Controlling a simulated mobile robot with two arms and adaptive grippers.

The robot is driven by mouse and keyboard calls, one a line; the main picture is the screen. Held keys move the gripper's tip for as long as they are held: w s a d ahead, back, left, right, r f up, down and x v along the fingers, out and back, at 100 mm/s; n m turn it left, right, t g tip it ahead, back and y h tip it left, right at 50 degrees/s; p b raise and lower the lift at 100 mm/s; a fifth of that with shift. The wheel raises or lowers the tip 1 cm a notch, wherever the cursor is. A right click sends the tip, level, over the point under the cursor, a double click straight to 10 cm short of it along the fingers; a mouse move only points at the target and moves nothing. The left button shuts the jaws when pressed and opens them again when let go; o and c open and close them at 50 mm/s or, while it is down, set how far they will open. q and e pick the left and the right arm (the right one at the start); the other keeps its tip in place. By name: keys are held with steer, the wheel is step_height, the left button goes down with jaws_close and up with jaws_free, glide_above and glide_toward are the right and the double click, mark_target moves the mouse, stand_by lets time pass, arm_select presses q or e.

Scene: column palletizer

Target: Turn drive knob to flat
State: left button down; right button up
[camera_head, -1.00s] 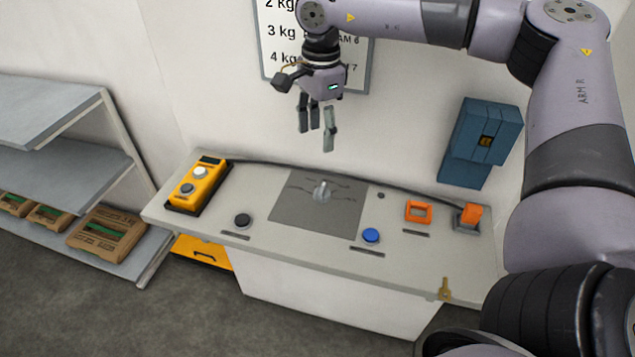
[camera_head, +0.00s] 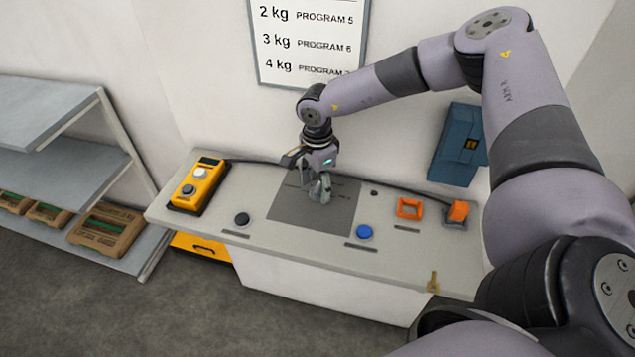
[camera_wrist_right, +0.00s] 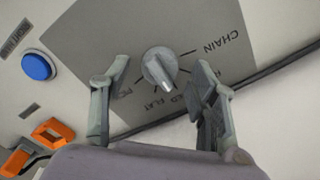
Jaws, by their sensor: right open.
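The drive knob (camera_wrist_right: 159,69) is a grey knob with a pale pointer, on the dark grey plate (camera_head: 335,217) of the console. In the right wrist view it sits between and just beyond the open fingers of my right gripper (camera_wrist_right: 160,105). Its pointer faces down toward the gripper, near printed words that seem to include FLAT; CHAIN is printed at its upper right. In the head view my right gripper (camera_head: 320,188) is low over the plate and hides most of the knob. I cannot tell any finger contact. My left gripper is not in view.
The console (camera_head: 290,255) also carries a yellow control box (camera_head: 197,186), a black button (camera_head: 242,219), a blue button (camera_head: 364,232), an orange frame (camera_head: 409,208), an orange switch (camera_head: 458,211) and a brass key (camera_head: 433,281). A shelf (camera_head: 60,170) stands left; a blue box (camera_head: 458,145) hangs on the wall.

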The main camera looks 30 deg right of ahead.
steer(key=shift+f, duration=0.65)
steer(key=shift+c, duration=0.5)
steer(key=c, duration=1.1)
